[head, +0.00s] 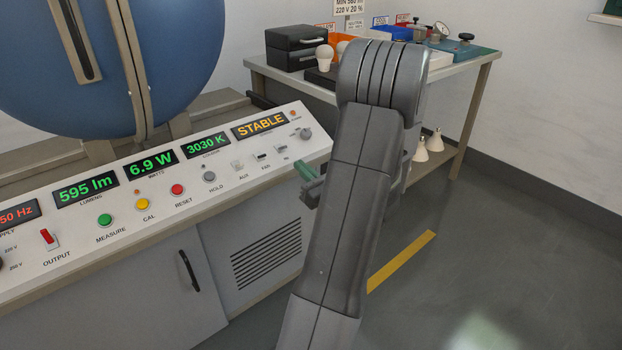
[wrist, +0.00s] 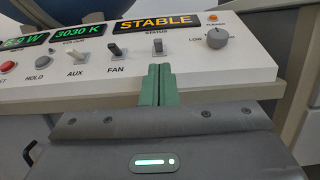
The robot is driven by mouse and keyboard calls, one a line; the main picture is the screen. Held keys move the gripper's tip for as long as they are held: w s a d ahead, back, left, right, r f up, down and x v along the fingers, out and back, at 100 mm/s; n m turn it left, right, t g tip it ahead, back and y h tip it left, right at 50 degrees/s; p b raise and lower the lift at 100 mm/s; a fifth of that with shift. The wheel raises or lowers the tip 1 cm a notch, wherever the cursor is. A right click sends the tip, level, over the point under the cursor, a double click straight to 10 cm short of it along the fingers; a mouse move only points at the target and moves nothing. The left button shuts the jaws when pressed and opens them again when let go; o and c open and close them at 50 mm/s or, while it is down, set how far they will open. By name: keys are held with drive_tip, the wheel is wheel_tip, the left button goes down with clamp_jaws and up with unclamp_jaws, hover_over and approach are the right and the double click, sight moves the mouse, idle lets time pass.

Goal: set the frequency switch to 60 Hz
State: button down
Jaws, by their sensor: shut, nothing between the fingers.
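The supply display (head: 16,215) reads 50 Hz in red at the left edge of the head view. No switch labelled for frequency can be made out; the console's left end is cut off. My gripper (head: 308,172) is at the console's right end, in front of its front edge, with green fingers. In the wrist view the fingers (wrist: 158,85) are pressed together and empty, pointing at the panel. They hide the label of a third small switch (wrist: 157,47), right of the AUX switch (wrist: 75,53) and FAN switch (wrist: 114,50).
The sloped white console (head: 130,212) carries green, yellow and red buttons and a red OUTPUT switch (head: 47,238). A grey knob (wrist: 216,37) is at its right end. A blue sphere (head: 120,60) stands behind. A side table (head: 470,68) is behind my arm. Floor at right is clear.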

sight(293, 158)
drive_tip(key=x, duration=0.4)
drive_tip(key=shift+w+a+b, duration=0.25)
drive_tip(key=shift+w+b, duration=0.05)
drive_tip(key=shift+b, duration=0.05)
drive_tip(key=shift+r+p, duration=0.2)
drive_tip(key=shift+p, duration=0.1)
drive_tip(key=shift+r+g+p, duration=0.1)
drive_tip(key=shift+g+p, duration=0.2)
drive_tip(key=shift+p, duration=0.25)
